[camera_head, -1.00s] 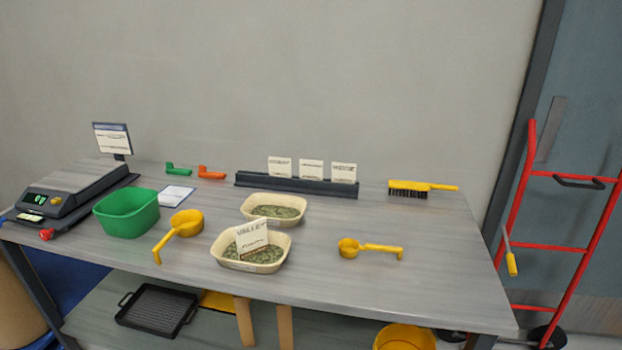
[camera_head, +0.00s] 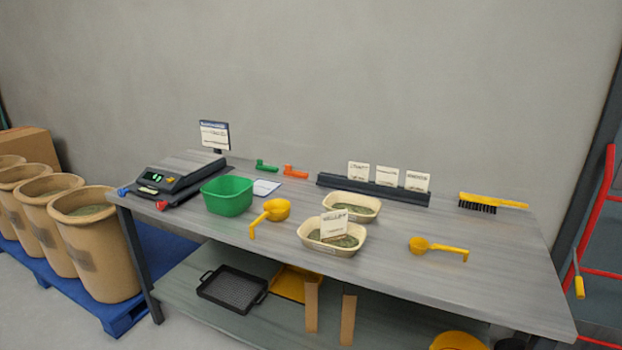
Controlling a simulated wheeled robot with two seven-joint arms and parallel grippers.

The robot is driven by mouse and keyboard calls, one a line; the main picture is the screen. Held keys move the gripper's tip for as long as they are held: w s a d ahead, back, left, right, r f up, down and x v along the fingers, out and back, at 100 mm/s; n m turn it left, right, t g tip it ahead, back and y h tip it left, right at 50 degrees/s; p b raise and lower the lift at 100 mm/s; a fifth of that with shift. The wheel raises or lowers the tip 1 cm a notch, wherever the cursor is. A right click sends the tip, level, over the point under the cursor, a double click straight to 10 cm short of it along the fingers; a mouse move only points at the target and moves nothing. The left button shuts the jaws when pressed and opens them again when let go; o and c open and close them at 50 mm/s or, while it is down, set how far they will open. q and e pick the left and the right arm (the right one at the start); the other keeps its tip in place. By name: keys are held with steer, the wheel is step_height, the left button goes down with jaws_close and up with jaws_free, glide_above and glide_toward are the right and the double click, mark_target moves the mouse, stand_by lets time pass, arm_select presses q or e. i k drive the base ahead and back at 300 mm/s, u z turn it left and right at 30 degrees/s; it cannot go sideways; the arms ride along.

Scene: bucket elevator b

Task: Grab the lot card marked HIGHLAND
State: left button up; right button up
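Three small white lot cards stand upright in a dark rack at the back of the table: a left card (camera_head: 358,171), a middle card (camera_head: 387,176) and a right card (camera_head: 417,181). Their print is too small to read, so I cannot tell which is marked HIGHLAND. Another card (camera_head: 333,224) stands in the front cream tray (camera_head: 340,249) of green material; it read VALLEY in the earlier frame. The dark card rack (camera_head: 372,191) is behind the rear cream tray (camera_head: 368,216). Neither of my grippers is in view.
A scale (camera_head: 180,180), a green tub (camera_head: 228,197), yellow scoops (camera_head: 276,210) (camera_head: 420,244) and a yellow brush (camera_head: 492,201) are on the table (camera_head: 480,290). Several tan bins (camera_head: 110,255) stand on a blue pallet at left. A red hand truck (camera_head: 597,215) is at right.

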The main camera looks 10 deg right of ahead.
mark_target(385, 176)
steer(key=u, duration=1.4)
steer(key=i, duration=1.1)
steer(key=z, duration=0.4)
